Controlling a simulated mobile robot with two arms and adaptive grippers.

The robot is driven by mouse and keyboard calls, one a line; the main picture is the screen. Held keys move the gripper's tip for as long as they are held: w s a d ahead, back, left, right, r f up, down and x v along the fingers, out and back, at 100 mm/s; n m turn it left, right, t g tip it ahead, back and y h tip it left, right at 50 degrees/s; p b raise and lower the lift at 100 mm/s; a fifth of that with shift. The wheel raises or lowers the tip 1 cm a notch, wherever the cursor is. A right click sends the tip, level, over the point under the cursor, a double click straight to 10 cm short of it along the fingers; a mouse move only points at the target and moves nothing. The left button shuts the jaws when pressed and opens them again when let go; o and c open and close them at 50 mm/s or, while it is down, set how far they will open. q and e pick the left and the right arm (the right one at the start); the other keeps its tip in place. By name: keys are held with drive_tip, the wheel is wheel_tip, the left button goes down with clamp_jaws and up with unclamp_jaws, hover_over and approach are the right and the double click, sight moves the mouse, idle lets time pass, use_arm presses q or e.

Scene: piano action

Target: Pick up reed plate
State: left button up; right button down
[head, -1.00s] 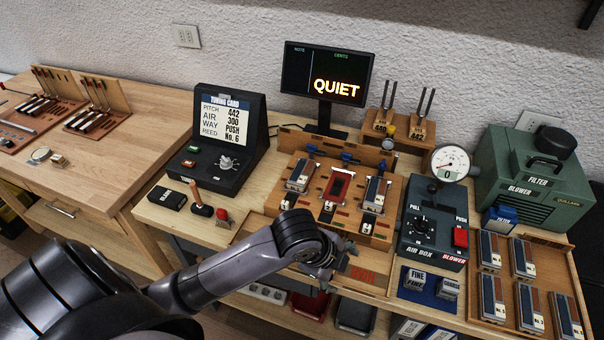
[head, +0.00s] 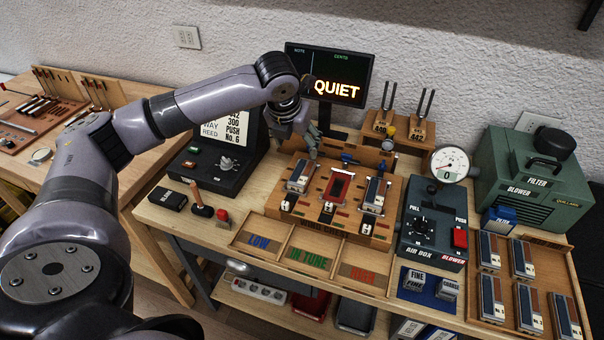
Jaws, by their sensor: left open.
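Reed plates with blue, silver and brown strips are in view. One reed plate (head: 300,177) sits in the left slot of the wooden reed block (head: 395,205), and another reed plate (head: 375,193) sits in its right slot. Between them is a red-framed slot (head: 339,187). My right gripper is not in view.
Behind are the monitor (head: 353,90) and tuning forks (head: 426,108). The tuning card stand (head: 225,165) is partly covered by my arm. The air box (head: 425,235) with its gauge stands right of the block. Empty sorting bins (head: 312,256) lie in front.

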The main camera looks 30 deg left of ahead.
use_arm(q)
drive_tip(key=p, duration=0.1)
hover_over(302, 171)
drive_tip(key=s+d, duration=0.1)
drive_tip(key=s, duration=0.1)
wheel_tip(302, 171, down, 8)
drive_tip(key=shift+w+f, duration=0.1)
drive_tip(key=shift+f, duration=0.15)
drive_tip(key=x, duration=0.1)
drive_tip(key=p+x, duration=0.1)
drive_tip(key=x, duration=0.2)
drive_tip(key=shift+s+a+f+p, duration=0.25)
drive_tip(key=shift+f+p, duration=0.1)
drive_tip(key=shift+w+f, duration=0.2)
drive_tip(key=shift+f, duration=0.25)
drive_tip(key=c, duration=1.2)
drive_tip(key=shift+r, duration=0.1)
drive_tip(key=shift+c, duration=0.6)
